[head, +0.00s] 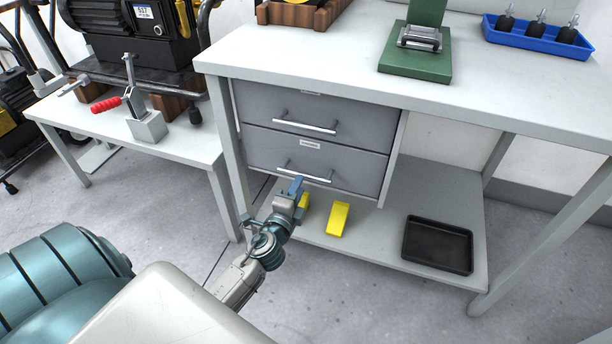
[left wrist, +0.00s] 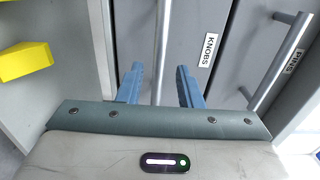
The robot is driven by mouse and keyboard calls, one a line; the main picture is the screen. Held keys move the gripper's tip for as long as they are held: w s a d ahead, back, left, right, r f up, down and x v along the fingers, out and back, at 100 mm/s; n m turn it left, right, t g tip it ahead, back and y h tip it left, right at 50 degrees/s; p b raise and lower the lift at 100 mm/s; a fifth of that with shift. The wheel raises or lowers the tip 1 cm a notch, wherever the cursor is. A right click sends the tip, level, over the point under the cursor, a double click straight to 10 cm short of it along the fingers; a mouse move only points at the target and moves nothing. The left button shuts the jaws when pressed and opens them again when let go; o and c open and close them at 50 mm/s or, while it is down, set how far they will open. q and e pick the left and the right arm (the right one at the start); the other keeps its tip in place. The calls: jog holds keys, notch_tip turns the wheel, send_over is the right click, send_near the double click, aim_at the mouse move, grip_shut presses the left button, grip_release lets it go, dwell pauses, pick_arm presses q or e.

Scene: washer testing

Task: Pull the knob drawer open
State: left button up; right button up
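The knob drawer (head: 270,150) is the lower of two grey drawers under the bench top, and its front looks flush and closed. Its label reads KNOBS in the left wrist view (left wrist: 208,49). Its bar handle (head: 316,177) runs between my left gripper's blue fingers in the left wrist view (left wrist: 162,45). My right gripper is in neither view.
The upper drawer (head: 260,103) has its own handle and looks closed. Below, yellow blocks (head: 338,219) and a black tray (head: 438,245) sit on the lower shelf (head: 375,250). A side table (head: 185,148) with a red-handled clamp (head: 146,122) stands left.

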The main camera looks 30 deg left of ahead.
aim_at(304, 174)
pick_arm(q)
jog(key=shift+x, duration=2.8)
grip_shut()
